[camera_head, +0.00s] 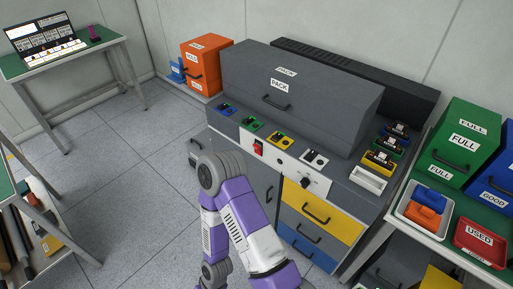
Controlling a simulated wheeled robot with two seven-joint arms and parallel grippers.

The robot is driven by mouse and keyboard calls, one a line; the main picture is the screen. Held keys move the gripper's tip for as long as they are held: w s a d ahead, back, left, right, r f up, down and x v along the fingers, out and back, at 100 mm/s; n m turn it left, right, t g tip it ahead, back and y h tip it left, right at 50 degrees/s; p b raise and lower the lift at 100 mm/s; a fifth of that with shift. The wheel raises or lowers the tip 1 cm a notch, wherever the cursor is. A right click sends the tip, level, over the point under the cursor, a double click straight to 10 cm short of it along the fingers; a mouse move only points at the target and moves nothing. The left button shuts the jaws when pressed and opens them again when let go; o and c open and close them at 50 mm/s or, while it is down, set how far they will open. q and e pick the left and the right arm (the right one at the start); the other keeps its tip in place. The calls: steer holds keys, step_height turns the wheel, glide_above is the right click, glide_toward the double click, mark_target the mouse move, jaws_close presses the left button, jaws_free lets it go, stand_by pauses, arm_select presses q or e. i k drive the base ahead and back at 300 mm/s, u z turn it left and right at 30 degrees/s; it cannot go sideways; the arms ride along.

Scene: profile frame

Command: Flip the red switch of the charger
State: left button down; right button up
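The charger is a large grey cabinet unit (225,122) in the middle of the head view. Its pale front panel (283,161) carries a small red switch (258,147) towards the left. The switch is too small to tell its position for sure. A round black knob (305,182) sits further right on the front. One of my arms, purple and white, bends up in front of the cabinet's lower left part, with its grey joint below and left of the switch. No gripper fingers show in this view. The arm hides part of the cabinet's lower front.
Coloured slots, including a blue one (224,109) and a yellow one (279,139), line the ledge above the panel. A grey PACK lid (310,95) stands behind them. A side table with a green FULL box (463,142) and a red USED tray (480,240) is at right. Floor is clear at left.

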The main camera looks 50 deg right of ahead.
mark_target(258, 149)
steer(key=z, duration=1.3)
steer(key=i, duration=0.8)
steer(key=u, duration=0.5)
